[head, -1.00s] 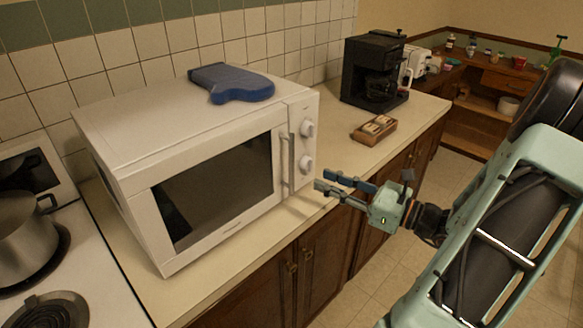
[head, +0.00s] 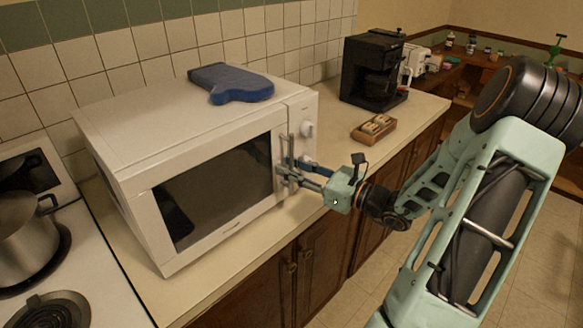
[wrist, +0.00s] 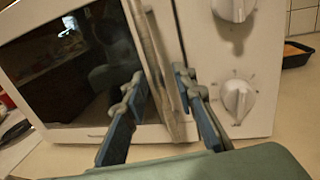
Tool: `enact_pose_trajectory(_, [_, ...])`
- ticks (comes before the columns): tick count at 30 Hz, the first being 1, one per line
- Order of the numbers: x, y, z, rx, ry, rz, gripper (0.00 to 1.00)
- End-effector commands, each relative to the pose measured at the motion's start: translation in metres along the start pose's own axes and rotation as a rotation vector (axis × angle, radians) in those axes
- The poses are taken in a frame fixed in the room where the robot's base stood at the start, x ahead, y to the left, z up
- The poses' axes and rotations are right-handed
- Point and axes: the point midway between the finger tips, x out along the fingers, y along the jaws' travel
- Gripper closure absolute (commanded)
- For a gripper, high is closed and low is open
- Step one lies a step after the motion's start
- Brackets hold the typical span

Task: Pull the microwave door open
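The white microwave (head: 135,130) stands on the counter with its dark-windowed door (head: 225,190) shut. The upright handle (head: 284,150) is at the door's right edge, beside the control knobs. In the wrist view the handle (wrist: 155,60) runs down between the two fingers of my gripper (wrist: 162,85). The fingers are spread, one on each side of the handle, and I see no clear grip on it. In the head view my gripper (head: 287,168) reaches the microwave's front from the right and covers the lower handle and lower knob.
A blue oven mitt (head: 232,83) lies on top of the microwave. A coffee maker (head: 375,70) and a small wooden tray (head: 374,128) are on the counter to the right. A pot (head: 25,235) stands on the stove at left. The counter before the door is clear.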

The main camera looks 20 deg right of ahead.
Motion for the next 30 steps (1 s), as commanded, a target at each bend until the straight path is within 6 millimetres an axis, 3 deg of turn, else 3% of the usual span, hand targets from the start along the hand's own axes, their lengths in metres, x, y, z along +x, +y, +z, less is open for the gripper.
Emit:
enact_pose_trajectory(1, [0.0,0.0,0.0,0.0,0.0,0.0,0.76])
enact_pose_trajectory(8, [0.0,0.0,0.0,0.0,0.0,0.0,1.0])
enact_pose_trajectory(30, [-0.01,-0.001,0.0,0.001,0.001,-0.014,1.0])
